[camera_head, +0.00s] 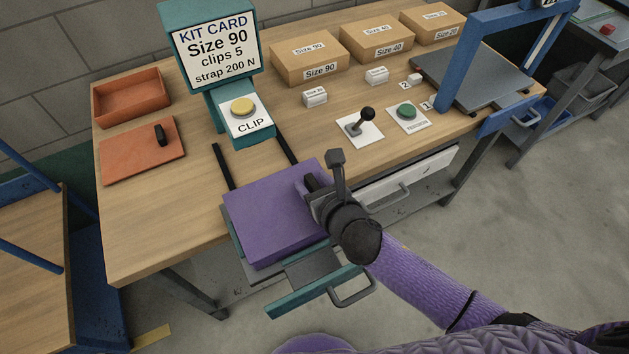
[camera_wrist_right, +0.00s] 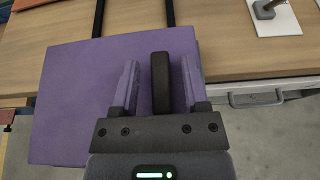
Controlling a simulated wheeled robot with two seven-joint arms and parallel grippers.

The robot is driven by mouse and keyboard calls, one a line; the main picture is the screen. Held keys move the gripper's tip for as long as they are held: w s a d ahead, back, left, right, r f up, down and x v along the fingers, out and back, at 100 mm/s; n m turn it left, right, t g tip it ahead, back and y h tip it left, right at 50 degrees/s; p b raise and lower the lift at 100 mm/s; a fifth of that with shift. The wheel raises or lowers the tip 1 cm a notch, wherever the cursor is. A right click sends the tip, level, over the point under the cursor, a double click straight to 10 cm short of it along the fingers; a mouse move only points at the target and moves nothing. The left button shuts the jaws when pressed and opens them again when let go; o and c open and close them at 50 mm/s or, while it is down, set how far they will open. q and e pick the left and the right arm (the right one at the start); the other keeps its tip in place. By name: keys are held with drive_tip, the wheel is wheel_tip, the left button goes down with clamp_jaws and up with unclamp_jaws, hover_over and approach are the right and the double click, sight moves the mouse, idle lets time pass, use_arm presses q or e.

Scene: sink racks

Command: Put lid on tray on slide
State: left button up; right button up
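A purple lid (camera_head: 272,212) lies flat over the teal slide (camera_head: 300,296) at the table's front edge. Whether a tray sits beneath it is hard to tell. The lid fills much of the right wrist view (camera_wrist_right: 80,105), with its upright black handle (camera_wrist_right: 160,82). My right gripper (camera_wrist_right: 160,64) is over the lid's right part, one finger on each side of the handle. Gaps show between the handle and both fingers, so it is open. In the head view the gripper (camera_head: 310,185) partly hides the handle. My left gripper is not in view.
An orange tray (camera_head: 131,111) and orange lid (camera_head: 125,165) lie at the left. A clip station (camera_head: 247,118) stands behind the slide's rails. A lever (camera_head: 361,121), green button (camera_head: 407,111), blue-framed press (camera_head: 470,80) and several cardboard boxes (camera_head: 310,72) occupy the right and back.

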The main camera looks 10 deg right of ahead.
drive_tip(key=shift+o, duration=0.2)
drive_tip(key=shift+s+d+r, duration=0.1)
drive_tip(key=shift+s+r, duration=0.05)
drive_tip(key=shift+s, duration=0.1)
drive_tip(key=p+v, duration=0.3)
drive_tip(key=v, duration=0.6)
drive_tip(key=shift+s, duration=0.15)
